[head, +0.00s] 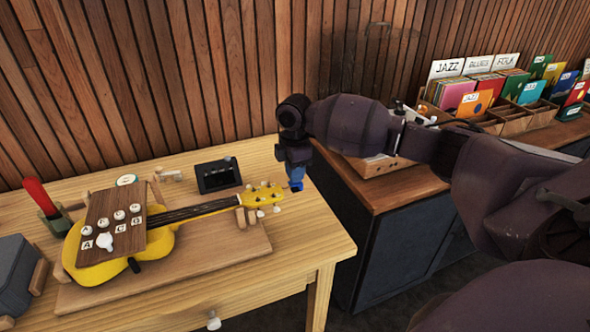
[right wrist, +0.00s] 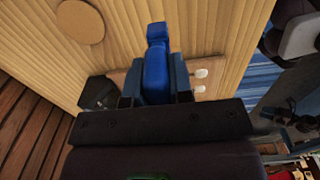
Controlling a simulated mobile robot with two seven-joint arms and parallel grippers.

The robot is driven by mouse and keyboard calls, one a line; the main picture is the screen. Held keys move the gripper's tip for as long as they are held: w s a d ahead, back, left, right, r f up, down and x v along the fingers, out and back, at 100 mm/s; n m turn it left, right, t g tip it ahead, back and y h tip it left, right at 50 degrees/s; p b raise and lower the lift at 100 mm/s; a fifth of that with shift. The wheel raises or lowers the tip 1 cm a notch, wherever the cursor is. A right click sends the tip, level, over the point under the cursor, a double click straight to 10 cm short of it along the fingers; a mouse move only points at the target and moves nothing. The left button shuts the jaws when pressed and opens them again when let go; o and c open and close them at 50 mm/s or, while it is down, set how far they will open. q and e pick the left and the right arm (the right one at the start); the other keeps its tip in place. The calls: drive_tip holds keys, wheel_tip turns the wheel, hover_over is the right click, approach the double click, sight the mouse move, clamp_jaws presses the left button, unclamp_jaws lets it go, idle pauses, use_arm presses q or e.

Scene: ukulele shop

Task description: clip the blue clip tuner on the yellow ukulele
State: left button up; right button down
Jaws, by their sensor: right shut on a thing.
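The yellow ukulele (head: 160,238) lies on a wooden cradle board (head: 225,255) on the table, its neck pointing right. Its yellow headstock (head: 262,196) with pale tuning pegs extends past the neck rest. My right gripper (head: 294,168) is shut on the blue clip tuner (head: 297,180), just right of and apparently above the headstock end. In the right wrist view the tuner (right wrist: 156,70) stands between the two fingers, and white pegs (right wrist: 201,73) show just right of it. The tuner hides the headstock there, so I cannot tell whether they touch. My left gripper is not in view.
A brown panel with knobs and letters (head: 108,228) covers part of the ukulele body. A small black device (head: 217,175) stands behind the neck. A grey box (head: 18,270) and a red-handled tool (head: 40,197) are at left. A dark cabinet (head: 400,225) stands beyond the table's right edge.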

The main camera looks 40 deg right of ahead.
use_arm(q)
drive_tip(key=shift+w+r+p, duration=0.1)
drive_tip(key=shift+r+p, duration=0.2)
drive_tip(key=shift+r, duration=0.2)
use_arm(e)
drive_tip(key=shift+w+a, duration=0.15)
drive_tip(key=shift+a, duration=0.4)
idle(0.4)
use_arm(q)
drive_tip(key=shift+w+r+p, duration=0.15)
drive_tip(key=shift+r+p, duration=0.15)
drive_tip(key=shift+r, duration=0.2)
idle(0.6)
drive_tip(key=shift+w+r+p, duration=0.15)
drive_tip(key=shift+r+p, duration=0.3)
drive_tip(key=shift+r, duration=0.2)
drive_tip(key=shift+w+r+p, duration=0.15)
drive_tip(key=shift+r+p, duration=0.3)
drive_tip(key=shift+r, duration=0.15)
use_arm(e)
drive_tip(key=shift+w+a, duration=0.2)
drive_tip(key=shift+a, duration=0.6)
drive_tip(key=shift+w+a, duration=0.2)
drive_tip(key=shift+a, duration=0.6)
idle(0.9)
drive_tip(key=c, duration=0.9)
unclamp_jaws()
drive_tip(key=shift+c, duration=0.2)
